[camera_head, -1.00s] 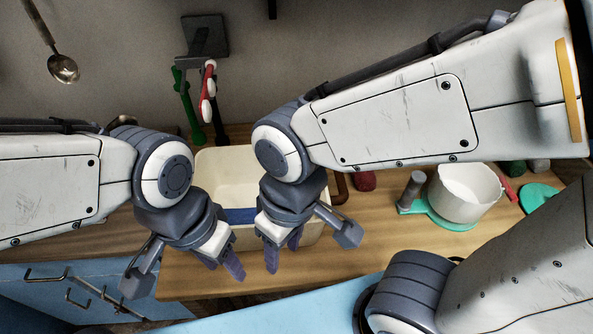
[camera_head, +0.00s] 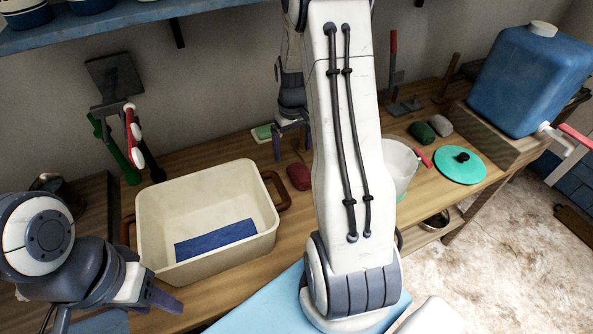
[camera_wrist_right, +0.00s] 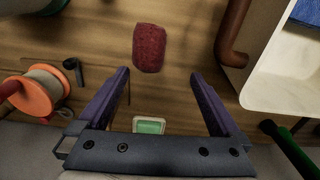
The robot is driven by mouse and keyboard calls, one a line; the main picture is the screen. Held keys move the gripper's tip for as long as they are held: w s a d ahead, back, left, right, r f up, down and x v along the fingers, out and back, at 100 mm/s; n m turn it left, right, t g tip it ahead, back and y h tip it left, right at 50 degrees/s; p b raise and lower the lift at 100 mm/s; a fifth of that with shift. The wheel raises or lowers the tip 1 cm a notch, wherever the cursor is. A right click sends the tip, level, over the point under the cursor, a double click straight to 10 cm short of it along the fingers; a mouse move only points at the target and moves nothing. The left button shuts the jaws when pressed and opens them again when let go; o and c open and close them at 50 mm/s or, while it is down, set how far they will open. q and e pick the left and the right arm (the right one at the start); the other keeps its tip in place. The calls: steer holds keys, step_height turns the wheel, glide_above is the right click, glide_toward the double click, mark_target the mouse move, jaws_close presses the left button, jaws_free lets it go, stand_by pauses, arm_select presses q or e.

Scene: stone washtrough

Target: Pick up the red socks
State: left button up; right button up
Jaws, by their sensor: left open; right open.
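The red socks (camera_head: 299,176) are a dark red rolled bundle lying on the wooden counter, just right of the white tub. In the right wrist view the red socks (camera_wrist_right: 150,48) lie beyond my fingertips, roughly in line with the gap between them. My right gripper (camera_head: 291,147) is open and empty, behind the socks in the head view; its two purple fingers (camera_wrist_right: 160,76) are spread apart. My left gripper (camera_head: 152,300) is open and empty at the lower left, in front of the tub.
The white tub (camera_head: 152,205) holds a blue cloth (camera_head: 215,240); its brown handle (camera_wrist_right: 229,50) is near the socks. A green soap in a dish (camera_wrist_right: 150,125) and an orange-rimmed spool (camera_wrist_right: 45,90) are close to my right gripper. Green (camera_head: 421,132) and grey (camera_head: 440,125) rolls lie further right.

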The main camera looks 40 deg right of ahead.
mark_target(300, 169)
steer(key=shift+s+d+f, duration=0.15)
steer(key=shift+d+f, duration=0.8)
steer(key=shift+d, duration=0.25)
step_height(300, 169, down, 4)
steer(key=shift+r+p, duration=0.2)
steer(key=shift+p, duration=0.1)
steer(key=shift+s+a+f+p, duration=0.1)
steer(key=shift+f+p, duration=0.3)
steer(key=shift+f, duration=1.1)
steer(key=shift+s+a+f+p, duration=0.1)
steer(key=shift+f+p, duration=0.25)
steer(key=shift+f, duration=1.15)
steer(key=shift+r, duration=0.1)
steer(key=c, duration=1.4)
